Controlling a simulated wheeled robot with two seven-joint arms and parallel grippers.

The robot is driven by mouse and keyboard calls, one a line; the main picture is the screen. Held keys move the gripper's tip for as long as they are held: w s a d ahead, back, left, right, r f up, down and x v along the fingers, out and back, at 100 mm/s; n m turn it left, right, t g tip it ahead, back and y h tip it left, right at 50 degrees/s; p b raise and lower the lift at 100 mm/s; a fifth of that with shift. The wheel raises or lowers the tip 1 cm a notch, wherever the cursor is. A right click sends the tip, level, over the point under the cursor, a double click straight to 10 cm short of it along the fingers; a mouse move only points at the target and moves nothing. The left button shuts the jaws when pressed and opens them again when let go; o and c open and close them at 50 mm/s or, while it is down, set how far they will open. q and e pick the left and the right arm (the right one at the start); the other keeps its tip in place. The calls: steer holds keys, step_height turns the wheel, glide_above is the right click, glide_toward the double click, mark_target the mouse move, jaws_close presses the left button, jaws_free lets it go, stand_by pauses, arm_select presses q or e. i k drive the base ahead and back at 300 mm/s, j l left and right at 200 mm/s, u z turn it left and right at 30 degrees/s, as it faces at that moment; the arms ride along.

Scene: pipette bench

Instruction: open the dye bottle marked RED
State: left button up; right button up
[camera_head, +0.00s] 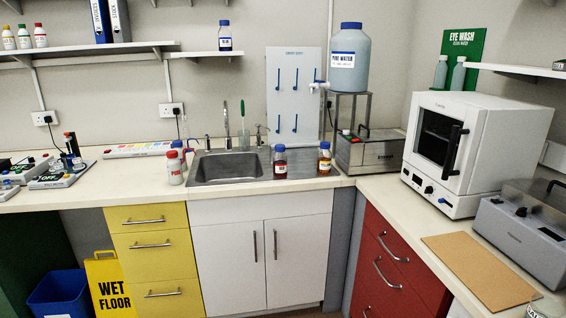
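I cannot read the word RED on any bottle at this size. On the upper left shelf stand small bottles with coloured caps and labels; the one at the right end (40,36) has a red cap and red label. On the counter by the sink's left side stands a white bottle with a red cap and red lettering (175,170). Neither of my grippers is in view.
The steel sink (228,167) is in the middle of the counter. A white oven (465,150) and grey bath (525,222) stand on the right counter beside a brown board (480,270). A PURE WATER tank (348,62) stands behind. A WET FLOOR sign (108,282) stands below.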

mark_target(279, 160)
steer(key=i+j+z, duration=0.2)
steer(key=i+j, duration=0.3)
steer(key=i+j+z, duration=0.2)
steer(key=i+j, duration=0.3)
steer(key=j, duration=0.15)
